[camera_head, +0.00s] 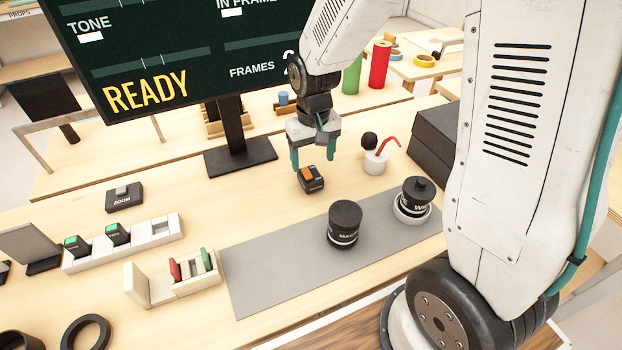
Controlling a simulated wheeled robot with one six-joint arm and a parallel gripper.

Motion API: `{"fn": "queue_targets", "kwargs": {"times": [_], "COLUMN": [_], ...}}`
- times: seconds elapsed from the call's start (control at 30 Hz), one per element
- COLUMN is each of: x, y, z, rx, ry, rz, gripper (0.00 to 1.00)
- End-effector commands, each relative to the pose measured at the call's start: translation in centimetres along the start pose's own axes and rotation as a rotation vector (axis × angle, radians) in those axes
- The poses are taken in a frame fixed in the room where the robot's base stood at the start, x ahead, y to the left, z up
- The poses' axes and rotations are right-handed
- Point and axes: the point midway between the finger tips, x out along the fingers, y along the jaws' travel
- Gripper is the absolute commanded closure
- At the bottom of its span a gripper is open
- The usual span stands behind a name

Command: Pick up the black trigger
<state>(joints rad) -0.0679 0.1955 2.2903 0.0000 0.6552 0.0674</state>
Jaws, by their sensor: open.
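A small black block with an orange button on top, which looks like the black trigger (311,184), sits on the wooden table in the middle of the head view. My gripper (313,161) points down just above it, with its teal fingers spread apart and nothing visible between them. The fingertips look a little higher than the block or behind it; I cannot tell the exact gap. The block is not visibly touched by either finger.
A black lens (344,222) stands on the grey mat (262,284), with another lens (417,192) in a white ring. A white cup (375,163) holding tools and a dark box (436,138) stand to the right. The monitor's base (240,157) is behind left. A ZOOM box (123,198) lies left.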

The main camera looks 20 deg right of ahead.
Motion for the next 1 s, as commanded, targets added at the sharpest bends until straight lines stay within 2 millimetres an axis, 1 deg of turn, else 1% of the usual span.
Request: {"fn": "queue_targets", "kwargs": {"times": [0.03, 0.27, 0.4, 0.5, 0.6, 0.77, 0.8, 0.87, 0.9, 0.97, 1.0], "x": [0.6, 3.4, 5.5, 6.5, 6.8, 6.8, 6.8, 6.8, 6.8, 6.8, 6.8], "y": [0.0, -0.2, -0.4, -0.4, -0.4, -0.4, -0.4, -0.4, -0.4, -0.4, -0.4], "z": [0.0, -0.4, -0.7, -0.7, -0.8, -0.8, -0.8, -0.8, -0.8, -0.8, -0.8], "rx": [0.001, 0.001, 0.0, 0.0, 0.0, 0.0, 0.0, 0.0, 0.0, 0.0, 0.0], "ry": [-0.003, -0.004, -0.005, -0.003, -0.001, -0.001, -0.001, -0.001, -0.001, -0.001, -0.001], "rz": [0.0, 0.0, 0.0, 0.0, 0.0, 0.0, 0.0, 0.0, 0.0, 0.0, 0.0], "gripper": [0.29, 0.29, 0.29, 0.29, 0.29, 0.29, 0.35, 0.51, 0.62, 0.79, 0.79]}}
